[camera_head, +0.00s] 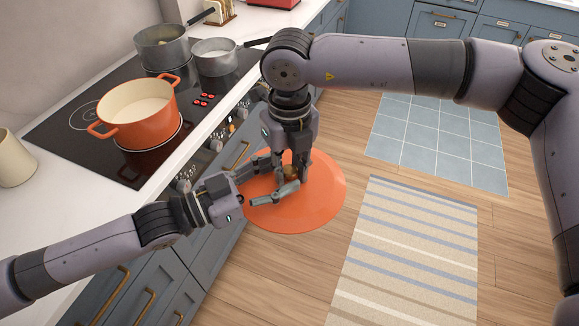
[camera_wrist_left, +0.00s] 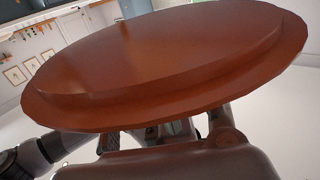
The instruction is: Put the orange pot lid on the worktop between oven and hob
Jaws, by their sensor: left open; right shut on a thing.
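The orange pot lid (camera_head: 322,205) is held in the air in front of the counter, above the wooden floor. My right gripper (camera_head: 292,168) is shut on its knob from above. My left gripper (camera_head: 278,183) comes from the left, with open fingers at either side of the knob area; I cannot tell whether they touch the lid. In the left wrist view the lid's underside and rim (camera_wrist_left: 160,65) fill the upper picture, over the left fingers (camera_wrist_left: 165,130). The pale worktop (camera_head: 40,200) runs left of the black hob (camera_head: 75,120). No oven is clearly identifiable.
An open orange pot (camera_head: 140,112) stands on the hob, with two grey pans (camera_head: 162,48) (camera_head: 214,60) behind it. A beige mug (camera_head: 14,160) stands on the worktop at left. Knobs and drawer handles line the counter front. A striped rug (camera_head: 405,260) lies on the floor.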

